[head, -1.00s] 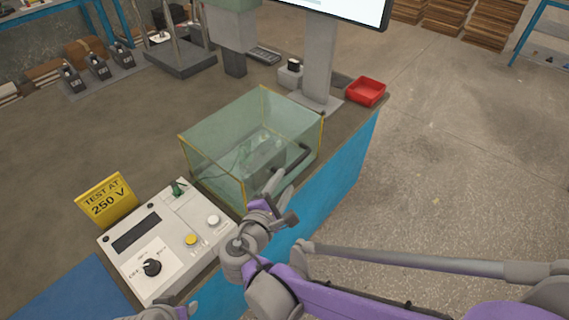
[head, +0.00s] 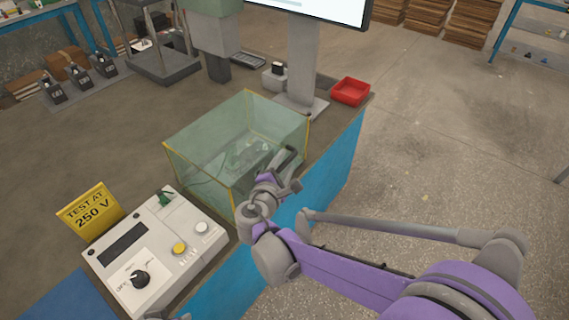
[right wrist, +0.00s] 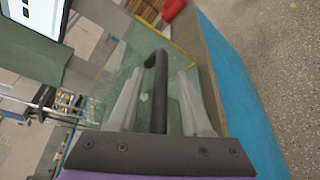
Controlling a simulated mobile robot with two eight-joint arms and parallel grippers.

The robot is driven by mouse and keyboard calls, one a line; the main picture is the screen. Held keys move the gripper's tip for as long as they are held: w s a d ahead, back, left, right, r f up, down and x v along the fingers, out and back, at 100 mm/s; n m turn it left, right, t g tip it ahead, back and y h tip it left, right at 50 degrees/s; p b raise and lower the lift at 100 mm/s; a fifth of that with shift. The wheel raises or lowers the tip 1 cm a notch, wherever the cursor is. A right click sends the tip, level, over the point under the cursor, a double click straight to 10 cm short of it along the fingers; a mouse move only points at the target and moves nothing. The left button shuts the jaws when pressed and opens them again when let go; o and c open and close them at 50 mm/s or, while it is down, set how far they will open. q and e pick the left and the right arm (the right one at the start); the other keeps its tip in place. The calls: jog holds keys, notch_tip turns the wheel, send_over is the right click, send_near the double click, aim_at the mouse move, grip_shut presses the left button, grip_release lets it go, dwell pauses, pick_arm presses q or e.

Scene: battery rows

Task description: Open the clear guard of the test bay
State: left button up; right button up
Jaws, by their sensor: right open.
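The clear guard (head: 205,148) is a greenish transparent box with yellow edges, standing closed over the test bay on the bench. A green item shows dimly inside it. My right gripper (head: 284,163) is at the guard's near right side. In the right wrist view, the guard's dark bar handle (right wrist: 158,88) stands between the two open fingers of my right gripper (right wrist: 159,75), with a gap visible on both sides. In the head view the gripper hides most of the handle. My left gripper does not show.
A white control box (head: 160,250) with knob and buttons and a yellow "TEST AT 250 V" sign (head: 90,210) stand left of the guard. A monitor stand (head: 302,70) and red tray (head: 351,91) are behind it. The bench's blue side (head: 330,175) drops to open floor.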

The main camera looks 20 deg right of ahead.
grip_shut()
dwell(1.3)
